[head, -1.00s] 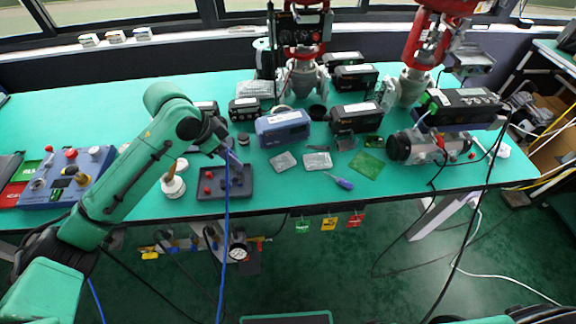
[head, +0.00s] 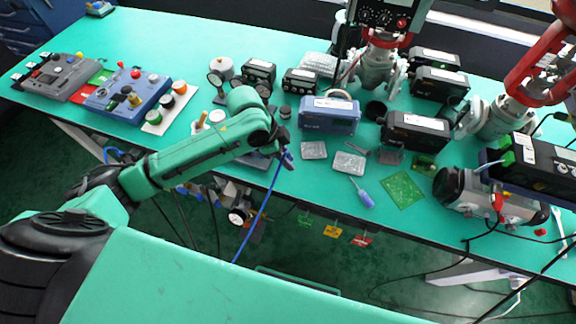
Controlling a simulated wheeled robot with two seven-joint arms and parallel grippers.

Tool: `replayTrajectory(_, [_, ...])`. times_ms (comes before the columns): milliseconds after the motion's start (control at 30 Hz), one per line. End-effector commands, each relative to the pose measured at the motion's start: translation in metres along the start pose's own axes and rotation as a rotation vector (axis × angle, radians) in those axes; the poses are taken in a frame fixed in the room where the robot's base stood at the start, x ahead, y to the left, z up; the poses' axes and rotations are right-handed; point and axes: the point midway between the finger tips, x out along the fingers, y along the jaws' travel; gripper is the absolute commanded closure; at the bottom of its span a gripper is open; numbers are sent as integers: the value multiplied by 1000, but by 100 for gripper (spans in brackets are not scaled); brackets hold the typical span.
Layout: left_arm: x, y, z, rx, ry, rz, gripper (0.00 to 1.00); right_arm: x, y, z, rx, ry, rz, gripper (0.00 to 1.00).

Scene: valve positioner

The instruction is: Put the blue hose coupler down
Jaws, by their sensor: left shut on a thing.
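My left arm reaches in from the left over the front edge of the green table (head: 225,78). My left gripper (head: 284,155) points down by the table's front edge and is shut on the blue hose coupler. The coupler (head: 289,160) is small and mostly hidden by the gripper. Its blue hose (head: 262,213) hangs down past the table edge towards the floor. A dark tray (head: 256,162) lies beside and partly under the gripper, largely hidden by my arm. I cannot tell whether the coupler touches anything. My right gripper is not in view.
Clear packets (head: 348,162), a blue screwdriver (head: 362,193) and a green circuit board (head: 403,190) lie right of the gripper. A blue device (head: 330,115) stands behind them. A blue control box (head: 128,96) is at left.

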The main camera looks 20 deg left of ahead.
Motion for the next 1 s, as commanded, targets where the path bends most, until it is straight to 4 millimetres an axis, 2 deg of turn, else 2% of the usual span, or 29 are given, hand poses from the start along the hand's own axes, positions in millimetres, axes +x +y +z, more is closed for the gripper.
replayTrajectory(200, [37,1,16,-2,-2,3,100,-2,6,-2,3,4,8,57])
replayTrajectory(567, [43,0,18,0,-1,0,100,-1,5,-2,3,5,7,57])
replayTrajectory(600, [43,0,18,0,-1,0,64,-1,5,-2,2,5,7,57])
replayTrajectory(633, [43,0,18,0,-1,0,53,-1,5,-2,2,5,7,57])
replayTrajectory(667, [43,0,18,0,-1,0,46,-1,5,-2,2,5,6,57])
replayTrajectory(1000, [40,0,17,1,-1,0,46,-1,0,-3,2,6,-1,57])
